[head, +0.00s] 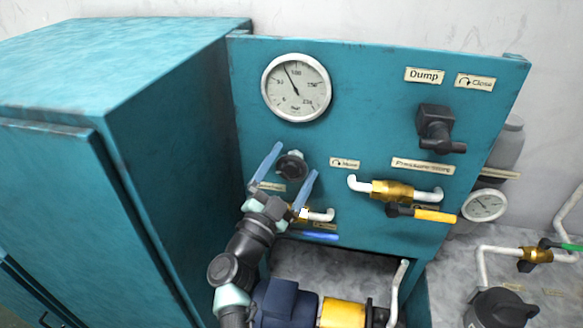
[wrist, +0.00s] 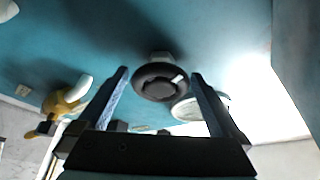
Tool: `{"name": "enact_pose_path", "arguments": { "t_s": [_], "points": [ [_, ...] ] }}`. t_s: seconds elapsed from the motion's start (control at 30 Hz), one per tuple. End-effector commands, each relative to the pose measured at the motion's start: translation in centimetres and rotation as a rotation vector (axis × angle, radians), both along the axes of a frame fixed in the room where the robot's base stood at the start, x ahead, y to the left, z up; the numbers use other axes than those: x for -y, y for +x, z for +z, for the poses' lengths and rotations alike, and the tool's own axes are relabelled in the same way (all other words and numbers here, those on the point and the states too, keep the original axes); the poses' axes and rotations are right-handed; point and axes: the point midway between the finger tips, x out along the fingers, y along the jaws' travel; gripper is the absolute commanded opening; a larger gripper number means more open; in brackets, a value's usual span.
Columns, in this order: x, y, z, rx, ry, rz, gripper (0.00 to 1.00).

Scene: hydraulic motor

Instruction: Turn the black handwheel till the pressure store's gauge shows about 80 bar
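The black handwheel (head: 291,166) sits on the teal panel below the large gauge. It also shows in the wrist view (wrist: 160,83), with a white mark on its rim. My gripper (head: 297,159) is open. Its two blue fingers stand on either side of the handwheel, with visible gaps in the wrist view (wrist: 160,74). The large round gauge (head: 296,87) has its needle up and slightly left, just short of the 100 mark. A smaller gauge (head: 484,205) at the right, by a grey cylinder, has a needle too small to read. I cannot tell which gauge belongs to the store.
A black dump handle (head: 436,125) projects at the panel's upper right. A brass valve with a yellow lever (head: 430,215) sits below the "Pressure store" label (head: 422,166). A blue lever (head: 321,236) lies under my gripper. A teal cabinet (head: 120,120) stands close on the left.

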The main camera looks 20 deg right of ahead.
Motion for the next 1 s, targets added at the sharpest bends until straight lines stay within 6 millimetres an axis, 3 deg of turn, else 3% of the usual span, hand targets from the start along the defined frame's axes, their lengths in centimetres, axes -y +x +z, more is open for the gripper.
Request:
{"name": "enact_pose_path", "arguments": {
  "t_s": [0.27,0.7,1.0],
  "points": [
    [-0.8,-0.6,-0.3,-0.001,-0.001,0.002,1.00],
    [-7.3,-6.3,-3.1,0.000,-0.002,0.005,1.00],
    [-9.3,-8.2,-3.9,-0.001,-0.001,0.001,1.00]
  ]
}}
